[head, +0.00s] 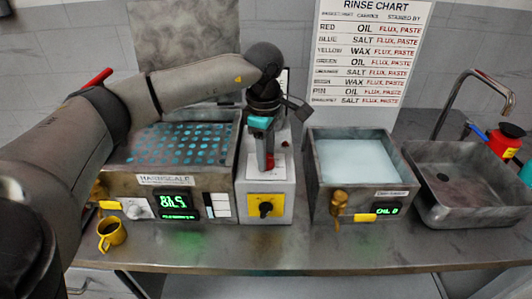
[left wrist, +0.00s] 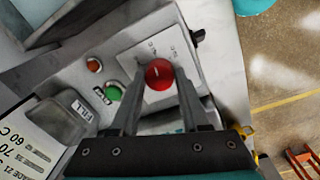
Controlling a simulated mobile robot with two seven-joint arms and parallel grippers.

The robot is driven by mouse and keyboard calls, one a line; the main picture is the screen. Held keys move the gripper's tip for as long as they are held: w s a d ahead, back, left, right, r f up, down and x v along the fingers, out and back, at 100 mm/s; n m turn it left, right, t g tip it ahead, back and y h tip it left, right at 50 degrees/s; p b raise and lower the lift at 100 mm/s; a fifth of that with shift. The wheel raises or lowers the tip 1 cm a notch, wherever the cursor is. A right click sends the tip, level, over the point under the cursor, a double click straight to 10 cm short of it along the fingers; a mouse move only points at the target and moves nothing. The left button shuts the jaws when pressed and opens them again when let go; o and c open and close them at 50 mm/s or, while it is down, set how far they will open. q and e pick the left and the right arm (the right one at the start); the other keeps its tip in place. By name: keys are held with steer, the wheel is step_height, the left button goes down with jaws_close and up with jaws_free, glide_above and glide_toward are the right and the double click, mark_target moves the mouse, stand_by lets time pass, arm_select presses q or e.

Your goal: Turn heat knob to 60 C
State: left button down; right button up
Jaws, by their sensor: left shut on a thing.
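A red round knob (left wrist: 159,74) with a pale line on its face sits on a light plate with small marks, on top of the grey control box (head: 267,202). I cannot read the marks, so the knob's setting is unclear. My left gripper (head: 268,162) reaches down from above, and its two fingers close on the knob's sides. In the head view the gripper hides most of the knob. A white dial (head: 137,208) is on the front of the left tank. My right gripper is not in view.
A yellow-plated black switch (head: 265,207) is on the box front. The left tank (head: 165,183) and right tank (head: 323,193) flank the box. A yellow mug (head: 112,234) stands at left.

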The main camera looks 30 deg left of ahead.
arm_select(q)
steer(key=shift+c, duration=1.9)
jaws_free()
step_height(320, 180, up, 15)
steer(key=shift+s+r+p, duration=0.2)
steer(key=shift+s+p, duration=0.1)
steer(key=shift+s, duration=0.1)
steer(key=shift+d, duration=0.1)
